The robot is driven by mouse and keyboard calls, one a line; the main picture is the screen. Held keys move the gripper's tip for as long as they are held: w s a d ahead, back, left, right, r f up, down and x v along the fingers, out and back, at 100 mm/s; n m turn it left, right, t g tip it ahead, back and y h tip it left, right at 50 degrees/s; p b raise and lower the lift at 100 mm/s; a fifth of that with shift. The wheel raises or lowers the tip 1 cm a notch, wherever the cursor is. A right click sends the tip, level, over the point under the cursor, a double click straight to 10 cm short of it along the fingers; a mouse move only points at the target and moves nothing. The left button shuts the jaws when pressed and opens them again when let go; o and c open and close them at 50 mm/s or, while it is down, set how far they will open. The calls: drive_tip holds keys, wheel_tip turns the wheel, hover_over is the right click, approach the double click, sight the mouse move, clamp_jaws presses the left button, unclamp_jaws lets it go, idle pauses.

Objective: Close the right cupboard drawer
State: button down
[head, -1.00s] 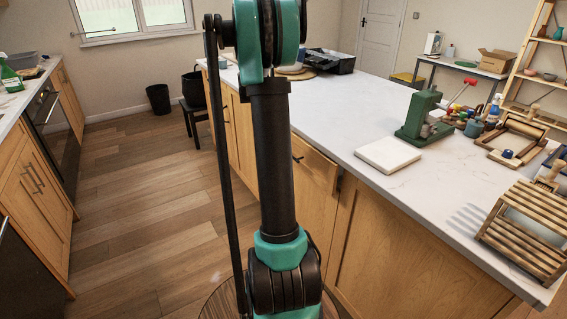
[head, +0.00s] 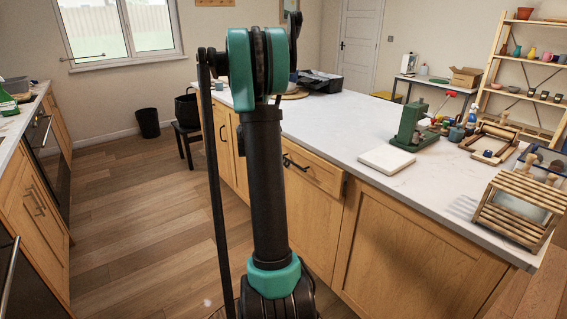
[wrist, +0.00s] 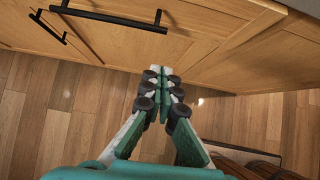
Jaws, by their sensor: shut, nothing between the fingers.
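The right cupboard drawer (head: 318,174) is a wooden front under the white worktop, with a black bar handle (head: 296,163). It appears to stand out a little from the cupboard, with its right side edge showing. In the wrist view the drawer front (wrist: 185,18) and its handle (wrist: 108,17) cross the top. A gap to the front seems to remain, but contact is hard to judge. In the head view my arm hides the gripper.
The white worktop (head: 340,125) bears a white slab (head: 387,158), a green press (head: 409,127) and a wooden rack (head: 518,205). Another black handle (wrist: 48,28) lies left of the drawer. Wooden floor (head: 150,230) is clear on the left.

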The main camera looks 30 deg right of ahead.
sight(311, 169)
drive_tip(key=d+f, duration=0.5)
drive_tip(key=d, duration=0.2)
drive_tip(key=shift+w+d, duration=0.2)
drive_tip(key=shift+w, duration=0.05)
drive_tip(key=d, duration=0.4)
drive_tip(key=shift+w+d, duration=0.2)
drive_tip(key=shift+d, duration=0.2)
drive_tip(key=shift+a, duration=0.15)
